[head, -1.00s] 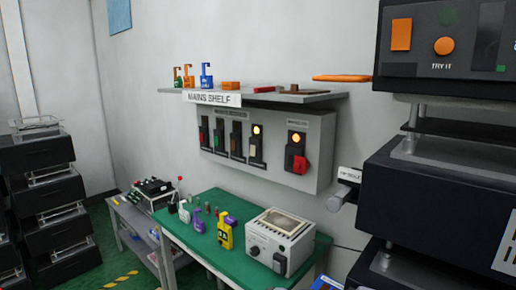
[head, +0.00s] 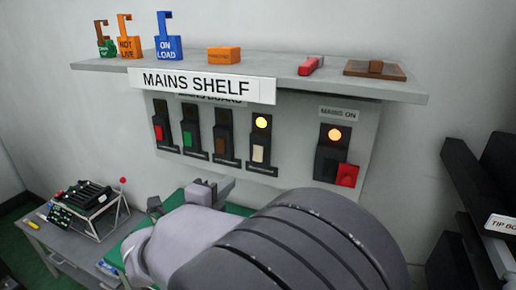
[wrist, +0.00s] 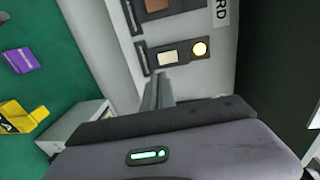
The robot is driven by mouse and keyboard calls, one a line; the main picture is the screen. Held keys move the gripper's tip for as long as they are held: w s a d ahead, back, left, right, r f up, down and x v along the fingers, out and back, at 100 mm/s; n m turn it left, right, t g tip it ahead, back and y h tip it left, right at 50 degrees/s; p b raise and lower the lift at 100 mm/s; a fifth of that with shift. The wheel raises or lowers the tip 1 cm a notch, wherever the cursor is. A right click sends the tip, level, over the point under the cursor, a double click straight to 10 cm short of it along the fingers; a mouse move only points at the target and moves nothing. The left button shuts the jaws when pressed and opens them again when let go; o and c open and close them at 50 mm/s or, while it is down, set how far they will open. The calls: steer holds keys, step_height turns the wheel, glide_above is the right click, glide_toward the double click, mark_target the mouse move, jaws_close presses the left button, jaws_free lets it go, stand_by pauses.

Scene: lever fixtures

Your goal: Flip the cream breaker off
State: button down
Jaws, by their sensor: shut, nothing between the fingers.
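Contact cannot be told. In the head view my gripper (head: 228,185) is below and left of the cream breaker, partly hidden by my arm.
Red (head: 159,132), green (head: 190,139) and brown (head: 220,145) breakers stand left of the cream one. A red main switch (head: 347,175) with a lit lamp is to the right. The mains shelf (head: 410,92) juts out above. A green bench (wrist: 60,80) lies below.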

mark_target(257, 160)
steer(key=x, duration=0.9)
steer(key=b+x, duration=0.1)
steer(key=x, duration=0.3)
steer(key=shift+w+d, duration=0.3)
steer(key=shift+d, duration=0.15)
